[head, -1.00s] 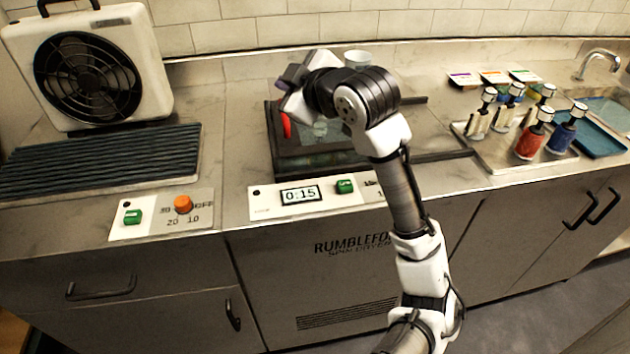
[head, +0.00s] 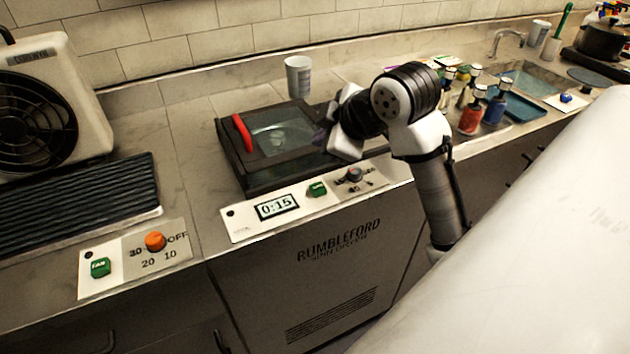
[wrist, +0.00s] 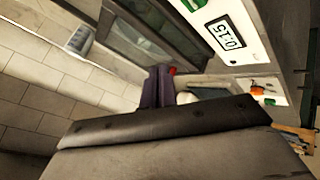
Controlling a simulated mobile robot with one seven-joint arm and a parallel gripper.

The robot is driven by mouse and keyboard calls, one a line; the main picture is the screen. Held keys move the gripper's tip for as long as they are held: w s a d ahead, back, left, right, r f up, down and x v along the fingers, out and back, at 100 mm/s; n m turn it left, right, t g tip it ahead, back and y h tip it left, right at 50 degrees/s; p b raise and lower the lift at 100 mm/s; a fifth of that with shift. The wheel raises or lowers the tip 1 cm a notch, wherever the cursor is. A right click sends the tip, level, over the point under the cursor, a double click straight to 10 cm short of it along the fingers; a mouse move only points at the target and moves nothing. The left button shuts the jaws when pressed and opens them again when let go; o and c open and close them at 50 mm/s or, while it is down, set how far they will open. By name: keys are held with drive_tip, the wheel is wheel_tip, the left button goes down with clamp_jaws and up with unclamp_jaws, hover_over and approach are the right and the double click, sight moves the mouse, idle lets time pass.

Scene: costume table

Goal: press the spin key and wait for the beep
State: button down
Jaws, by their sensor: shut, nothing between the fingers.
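The spin dryer's control panel (head: 243,224) is on the counter front. The dryer lid (head: 262,158), with a red handle (head: 243,133), is down. My gripper (head: 323,136) is above the lid's right side, behind the green key and apart from it; my wrist hides part of it. In the wrist view my gripper (wrist: 158,86) shows shut and empty, and the display (wrist: 226,33) still reads 0:15.
A fan (head: 50,110) stands at left behind a ribbed rack (head: 80,195). Its panel has another green key (head: 101,267) and an orange knob (head: 155,241). A cup (head: 298,76) stands behind the dryer. Paint bottles (head: 471,117) stand right of my arm.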

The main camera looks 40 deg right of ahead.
sight(322, 190)
drive_tip(key=shift+f, duration=0.15)
wheel_tip(322, 190, down, 8)
drive_tip(key=b, duration=0.6)
drive_tip(key=shift+f+b, duration=0.25)
drive_tip(key=shift+b, duration=0.05)
idle(1.6)
drive_tip(key=shift+f+b, duration=0.45)
